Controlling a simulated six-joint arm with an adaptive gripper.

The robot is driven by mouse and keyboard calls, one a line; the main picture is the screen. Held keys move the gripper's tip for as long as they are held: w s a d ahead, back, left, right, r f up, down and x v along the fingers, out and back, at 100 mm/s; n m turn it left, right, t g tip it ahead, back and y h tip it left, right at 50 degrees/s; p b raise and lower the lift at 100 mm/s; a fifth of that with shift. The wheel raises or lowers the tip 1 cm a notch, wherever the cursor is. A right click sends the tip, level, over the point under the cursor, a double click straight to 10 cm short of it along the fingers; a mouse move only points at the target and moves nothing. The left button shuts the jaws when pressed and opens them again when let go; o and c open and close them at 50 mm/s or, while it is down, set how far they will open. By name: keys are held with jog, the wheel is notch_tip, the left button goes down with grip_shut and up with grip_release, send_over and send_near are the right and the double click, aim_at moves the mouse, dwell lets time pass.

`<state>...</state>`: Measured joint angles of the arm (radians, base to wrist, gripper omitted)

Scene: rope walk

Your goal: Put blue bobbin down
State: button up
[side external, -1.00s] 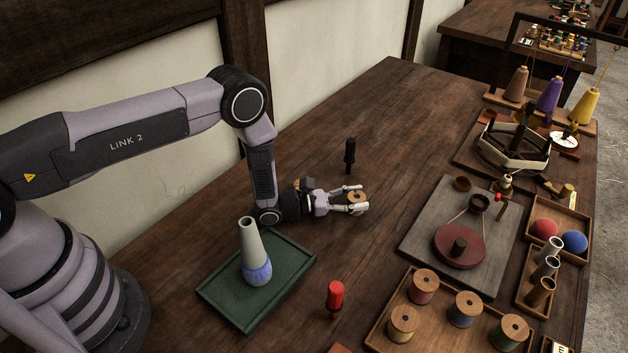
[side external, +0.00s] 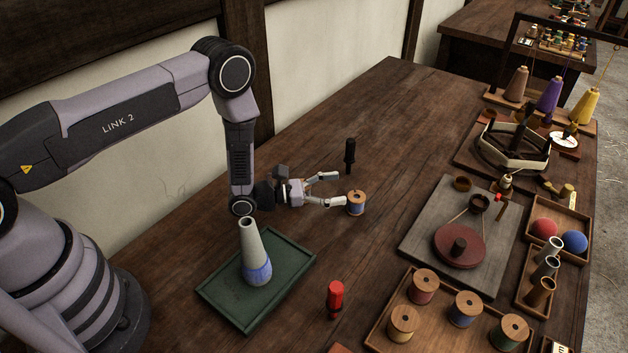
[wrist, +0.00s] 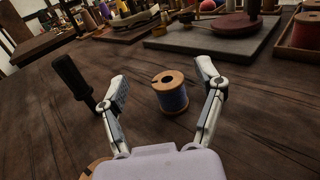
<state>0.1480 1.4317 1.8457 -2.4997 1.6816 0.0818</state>
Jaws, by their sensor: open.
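The blue bobbin (side external: 356,203) stands upright on the bare wooden table, with wooden flanges and blue thread. My gripper (side external: 333,190) is open and empty, drawn back just to the left of the bobbin. In the wrist view the blue bobbin (wrist: 171,92) stands ahead between the two spread fingers (wrist: 162,85), with a gap on each side and no finger seen touching it.
A black-handled tool (side external: 350,156) stands behind the gripper, close to the left finger in the wrist view (wrist: 73,80). A red-handled tool (side external: 335,299) stands in front. A green tray (side external: 212,293) holds a cone. A bobbin tray (side external: 381,338) and grey board (side external: 416,240) lie right.

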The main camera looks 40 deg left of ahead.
jog(key=s+d+r+m+g+h, duration=0.1)
jog(key=s+r+m+g+h, duration=0.2)
jog(key=r, duration=0.5)
jog(key=s+d+r+m+g, duration=0.2)
jog(key=r+m+g, duration=0.2)
jog(key=r, duration=0.4)
jog(key=s+d+r+m+g+h, duration=0.1)
jog(key=s+r+m+g+h, duration=0.2)
jog(key=r, duration=0.5)
jog(key=s+a+r+m+g+y, duration=0.2)
jog(key=s+r+m+y, duration=0.15)
jog(key=s+m, duration=0.2)
jog(key=s+a+r+m+g+y, duration=0.1)
jog(key=s+r+m+g+y, duration=0.25)
jog(key=s, duration=0.25)
jog(key=s+a+r+m+t+y, duration=0.2)
jog(key=s+a+m+t+y, duration=0.2)
jog(key=a, duration=0.6)
jog(key=s+a+r+m+t+y, duration=0.2)
jog(key=s+a+m+t+y, duration=0.2)
jog(key=s+a+y, duration=0.3)
jog(key=s+a, duration=0.2)
jog(key=a, duration=0.1)
jog(key=shift+s+r+y, duration=0.25)
jog(key=shift+s+y, duration=0.15)
